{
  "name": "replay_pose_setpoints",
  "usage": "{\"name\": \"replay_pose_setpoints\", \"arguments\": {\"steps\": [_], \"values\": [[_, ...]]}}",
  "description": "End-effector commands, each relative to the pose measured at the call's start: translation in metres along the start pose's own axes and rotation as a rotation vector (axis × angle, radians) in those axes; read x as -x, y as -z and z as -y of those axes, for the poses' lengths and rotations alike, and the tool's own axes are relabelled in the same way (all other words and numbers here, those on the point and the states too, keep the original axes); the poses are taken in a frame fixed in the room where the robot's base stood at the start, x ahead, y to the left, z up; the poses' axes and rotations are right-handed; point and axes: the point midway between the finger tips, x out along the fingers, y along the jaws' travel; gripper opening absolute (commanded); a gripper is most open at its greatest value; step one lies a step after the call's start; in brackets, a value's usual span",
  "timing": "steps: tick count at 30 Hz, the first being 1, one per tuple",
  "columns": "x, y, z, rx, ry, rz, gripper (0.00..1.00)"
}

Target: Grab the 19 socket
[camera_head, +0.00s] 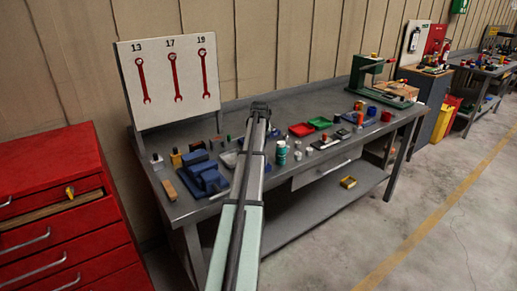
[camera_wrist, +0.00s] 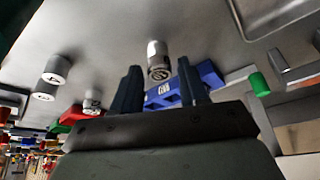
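My gripper (camera_wrist: 158,66) is open in the wrist view, with one dark finger on each side of a silver cylindrical socket (camera_wrist: 158,52). A gap shows on both sides, so the fingers do not grip it. The mark on its end is too small to read surely. Other pale sockets with dark marks stand to the left, one upper (camera_wrist: 57,68), one below it (camera_wrist: 44,90) and one near a red tray (camera_wrist: 92,99). In the head view my gripper (camera_head: 260,108) is over the grey bench (camera_head: 300,98); the arm hides what lies behind it.
A blue holder with a white label (camera_wrist: 165,90) lies behind the fingers. A green cylinder (camera_wrist: 259,84) is to the right. In the head view, red (camera_head: 301,129) and green (camera_head: 320,123) trays, a blue vise (camera_head: 203,176) and a wrench board (camera_head: 172,80) are around.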

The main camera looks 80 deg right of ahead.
Motion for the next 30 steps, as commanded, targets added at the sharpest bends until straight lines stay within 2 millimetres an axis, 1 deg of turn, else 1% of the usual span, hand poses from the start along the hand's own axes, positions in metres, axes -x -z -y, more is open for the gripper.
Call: {"name": "replay_pose_setpoints", "arguments": {"steps": [1, 2, 13, 23, 26, 30], "values": [[0.0, 0.0, 0.0, 0.0, 0.0, 0.0, 0.38], [0.0, 0.0, 0.0, 0.0, 0.0, 0.0, 0.35], [0.0, 0.0, 0.0, 0.0, 0.0, 0.0, 0.0], [0.003, 0.002, 0.0, 0.0, 0.0, -0.001, 0.0], [0.011, 0.006, 0.0, 0.0, 0.0, -0.002, 0.0], [0.032, 0.014, 0.0, 0.0, 0.0, -0.002, 0.0]]}}
